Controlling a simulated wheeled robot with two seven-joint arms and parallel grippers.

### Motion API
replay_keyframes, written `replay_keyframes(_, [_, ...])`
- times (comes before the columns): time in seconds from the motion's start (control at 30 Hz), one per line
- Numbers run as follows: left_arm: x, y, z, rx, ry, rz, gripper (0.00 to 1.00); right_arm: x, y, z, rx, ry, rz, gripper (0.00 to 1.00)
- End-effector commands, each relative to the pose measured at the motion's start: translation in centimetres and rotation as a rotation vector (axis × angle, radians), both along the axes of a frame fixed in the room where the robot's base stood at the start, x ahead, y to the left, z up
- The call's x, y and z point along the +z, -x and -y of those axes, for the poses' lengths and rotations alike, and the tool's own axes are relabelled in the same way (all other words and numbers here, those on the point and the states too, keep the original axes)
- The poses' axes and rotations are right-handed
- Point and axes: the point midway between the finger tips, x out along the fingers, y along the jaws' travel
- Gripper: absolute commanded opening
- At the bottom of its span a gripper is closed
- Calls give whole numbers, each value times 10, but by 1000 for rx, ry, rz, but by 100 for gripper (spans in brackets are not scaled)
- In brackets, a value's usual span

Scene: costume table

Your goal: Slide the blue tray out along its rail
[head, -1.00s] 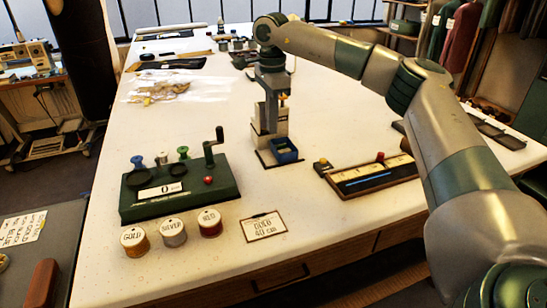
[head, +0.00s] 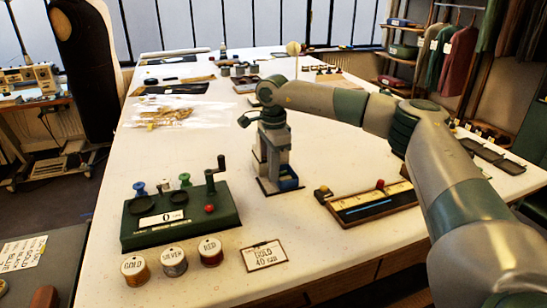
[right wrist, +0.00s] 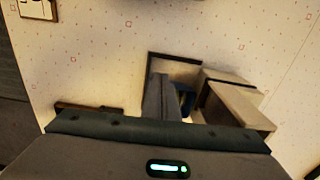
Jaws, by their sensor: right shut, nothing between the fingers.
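The blue tray (head: 288,184) is a small open box low at the front right of a grey dispenser stand (head: 264,158) on the white table. In the right wrist view, the blue tray (right wrist: 187,100) is partly hidden beside my fingers. My right gripper (head: 275,165) points down close in front of the stand, at the tray's left and just above it. Its fingers are shut and hold nothing. Whether they touch the tray is hard to tell. My left gripper is out of view.
A green spool holder (head: 180,215) with a crank stands to the left. A wooden gauge board (head: 370,203) with a red knob lies right of the tray. Table between tray and card is clear.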

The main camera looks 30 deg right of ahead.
Motion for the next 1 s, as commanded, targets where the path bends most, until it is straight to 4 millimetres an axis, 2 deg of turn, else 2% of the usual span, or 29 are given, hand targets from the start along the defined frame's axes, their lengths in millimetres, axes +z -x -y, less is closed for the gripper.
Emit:
replay_keyframes(0.13, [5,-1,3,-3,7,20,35,-17,0,0,0,0,-1,0])
replay_keyframes(0.3, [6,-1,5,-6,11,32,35,-29,0,0,0,0,0,0])
replay_keyframes(0.7, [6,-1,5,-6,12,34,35,-31,0,1,-1,-1,0,0])
replay_keyframes(0.83, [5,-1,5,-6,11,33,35,-32,3,16,-3,-2,-1,0])
replay_keyframes(1.0, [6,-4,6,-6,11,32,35,-32,11,51,-5,-1,0,0])
